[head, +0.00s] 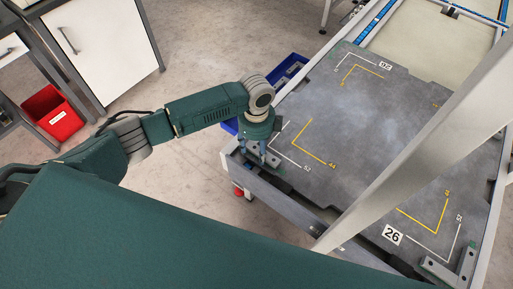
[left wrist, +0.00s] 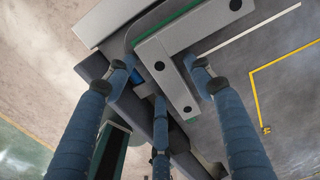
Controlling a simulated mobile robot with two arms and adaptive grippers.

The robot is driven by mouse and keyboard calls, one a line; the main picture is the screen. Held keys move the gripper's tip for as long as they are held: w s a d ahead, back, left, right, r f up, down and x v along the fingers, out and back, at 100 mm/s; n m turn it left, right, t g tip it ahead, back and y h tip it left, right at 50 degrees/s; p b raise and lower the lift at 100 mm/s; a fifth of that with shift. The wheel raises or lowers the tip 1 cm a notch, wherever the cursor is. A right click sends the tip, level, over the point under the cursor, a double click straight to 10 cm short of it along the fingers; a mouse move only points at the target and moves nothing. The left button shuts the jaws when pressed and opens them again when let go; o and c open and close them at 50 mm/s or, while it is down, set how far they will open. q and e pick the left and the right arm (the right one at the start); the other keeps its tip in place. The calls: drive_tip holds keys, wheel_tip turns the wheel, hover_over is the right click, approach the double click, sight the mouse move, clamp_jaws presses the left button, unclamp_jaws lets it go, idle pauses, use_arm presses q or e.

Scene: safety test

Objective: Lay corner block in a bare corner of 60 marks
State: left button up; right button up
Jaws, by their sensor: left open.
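A grey L-shaped corner block (head: 277,163) with dark holes lies at the plate's left corner, beside the white corner mark; it also shows in the left wrist view (left wrist: 177,66). My left gripper (head: 262,158) is over this block, pointing down. In the left wrist view its fingers (left wrist: 163,82) are open and spread around one leg of the block. A second corner block (head: 450,272) lies at the near right corner of the grey plate (head: 350,115). White and yellow corner marks are printed on the plate; the small numbers are hard to read. My right gripper is out of view.
A pale post (head: 410,150) crosses the plate diagonally in front. A blue bin (head: 290,68) stands beyond the plate's left edge. A red bin (head: 54,114) stands by the cabinet (head: 95,42) at far left. The plate's middle is clear.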

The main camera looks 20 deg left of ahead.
use_arm(q)
wheel_tip(320, 180, up, 12)
idle(0.4)
idle(0.4)
